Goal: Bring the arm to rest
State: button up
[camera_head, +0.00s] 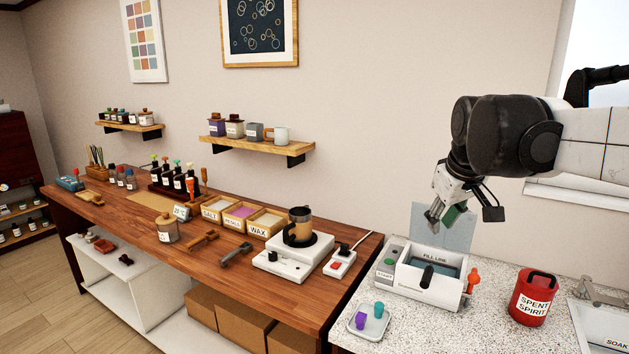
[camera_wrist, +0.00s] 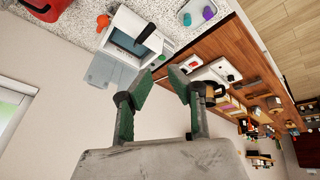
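My gripper (camera_head: 441,217) hangs in the air in the head view, above and behind the white FILL LINE device (camera_head: 420,290) on the speckled counter. In the wrist view its two green-padded fingers (camera_wrist: 161,82) stand apart with a gap between them. I see nothing held between them. My arm reaches in from the right, with the wrist bent downward. The white device also shows in the wrist view (camera_wrist: 119,38), beyond the fingertips.
A red SPENT SPIRIT can (camera_head: 533,299) and a small tray (camera_head: 357,324) with purple and teal pieces stand on the counter. The wooden bench (camera_head: 300,300) at left carries a hot plate with a jug (camera_head: 298,228), labelled boxes and bottles. Air around the gripper looks clear.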

jog(key=s+a+f+m+t+b, duration=0.1)
jog(key=s+a+f+m+b, duration=0.1)
jog(key=s+f, duration=0.6)
jog(key=s+a+f+m+t+b, duration=0.1)
jog(key=s+a+f+m+b, duration=0.1)
jog(key=s+f, duration=0.7)
jog(key=s+a, duration=0.1)
jog(key=s, duration=0.4)
jog(key=shift+s+a+f+y, duration=0.2)
jog(key=shift+a+y, duration=0.1)
